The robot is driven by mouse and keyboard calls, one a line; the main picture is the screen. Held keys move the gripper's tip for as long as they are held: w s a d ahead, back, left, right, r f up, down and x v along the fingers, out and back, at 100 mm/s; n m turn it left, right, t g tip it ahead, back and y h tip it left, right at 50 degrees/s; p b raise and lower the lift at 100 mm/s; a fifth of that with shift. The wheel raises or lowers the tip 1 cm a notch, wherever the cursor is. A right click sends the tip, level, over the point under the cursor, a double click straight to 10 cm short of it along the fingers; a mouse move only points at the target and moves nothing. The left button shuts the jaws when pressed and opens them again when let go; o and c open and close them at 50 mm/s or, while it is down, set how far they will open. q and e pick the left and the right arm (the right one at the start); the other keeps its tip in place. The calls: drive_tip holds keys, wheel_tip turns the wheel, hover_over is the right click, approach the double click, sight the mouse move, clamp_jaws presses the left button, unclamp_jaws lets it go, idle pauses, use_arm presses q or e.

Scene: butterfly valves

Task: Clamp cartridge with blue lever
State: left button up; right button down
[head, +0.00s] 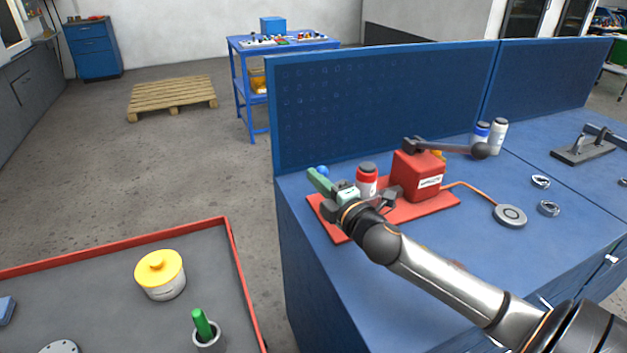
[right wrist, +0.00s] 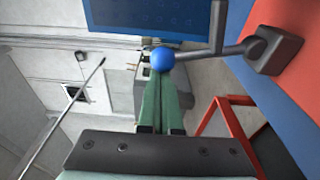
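The blue lever is a dark grey bar (right wrist: 238,48) with a blue ball knob (right wrist: 163,60), turning out from a dark block (right wrist: 275,50) in the right wrist view. Its blue knob (head: 322,171) also shows in the head view, at the left end of the red base plate (head: 430,210). My left gripper is out of view.
A red box (head: 417,176) with a black lever (head: 440,147) stands right of the cartridge. A grey disc (head: 510,215) and metal rings lie right. A blue panel (head: 385,100) closes the bench's back.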

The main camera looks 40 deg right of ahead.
drive_tip(key=d+m, duration=0.1)
drive_tip(key=m, duration=0.1)
drive_tip(key=d+r+p, duration=0.1)
drive_tip(key=shift+s+d+m, duration=0.3)
drive_tip(key=shift+m, duration=0.1)
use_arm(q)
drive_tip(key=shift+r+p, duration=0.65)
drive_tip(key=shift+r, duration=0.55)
use_arm(e)
drive_tip(key=shift+s+d+m+t+h, duration=0.2)
drive_tip(key=shift+s+d+m, duration=0.05)
drive_tip(key=shift+d+m, duration=0.75)
drive_tip(key=shift+s+d+m+t+h, duration=0.2)
drive_tip(key=shift+d+m, duration=0.6)
drive_tip(key=shift+m, duration=0.3)
drive_tip(key=shift+f, duration=0.1)
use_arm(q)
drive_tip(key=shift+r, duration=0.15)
